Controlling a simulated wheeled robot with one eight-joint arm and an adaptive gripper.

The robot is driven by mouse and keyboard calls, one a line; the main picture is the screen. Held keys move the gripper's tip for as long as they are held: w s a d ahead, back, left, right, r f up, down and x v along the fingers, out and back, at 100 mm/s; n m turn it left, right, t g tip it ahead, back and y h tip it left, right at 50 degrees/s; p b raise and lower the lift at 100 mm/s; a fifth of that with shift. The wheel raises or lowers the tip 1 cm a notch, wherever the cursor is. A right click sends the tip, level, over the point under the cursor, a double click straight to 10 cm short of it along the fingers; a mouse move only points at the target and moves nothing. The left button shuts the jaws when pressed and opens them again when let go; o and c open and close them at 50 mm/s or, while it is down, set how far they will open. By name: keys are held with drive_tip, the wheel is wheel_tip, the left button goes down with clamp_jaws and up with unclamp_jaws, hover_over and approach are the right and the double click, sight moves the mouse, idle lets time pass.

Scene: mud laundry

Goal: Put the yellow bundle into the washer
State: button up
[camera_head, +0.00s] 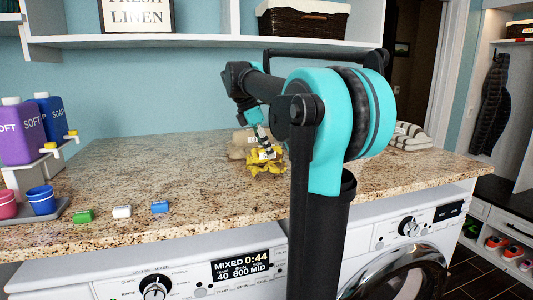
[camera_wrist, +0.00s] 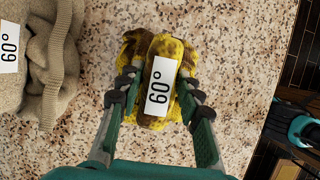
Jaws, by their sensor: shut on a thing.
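The yellow bundle (camera_wrist: 183,65) is a crumpled yellow and brown cloth with a white label reading 60°. In the wrist view it lies between the two fingers of my gripper (camera_wrist: 157,98), which is shut on it from both sides. In the head view the yellow bundle (camera_head: 264,165) is on the granite counter, with my gripper (camera_head: 266,150) reaching down to it; whether it is lifted at all I cannot tell. The washer stands under the counter; one white front panel with a dial and a display (camera_head: 240,268) shows at the bottom, its door out of view.
A beige bundle (camera_wrist: 45,65), also labelled 60°, lies left of the yellow one. A second white machine with a round door (camera_head: 405,275) is at right. Striped towels (camera_head: 410,136), soap bottles (camera_head: 20,135), cups (camera_head: 41,200) and small coloured blocks (camera_head: 121,211) are on the counter. Shelves hang above.

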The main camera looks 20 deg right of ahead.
drive_tip(key=shift+f, duration=0.65)
drive_tip(key=o, duration=1.2)
drive_tip(key=shift+f, duration=0.1)
drive_tip(key=shift+c, duration=0.2)
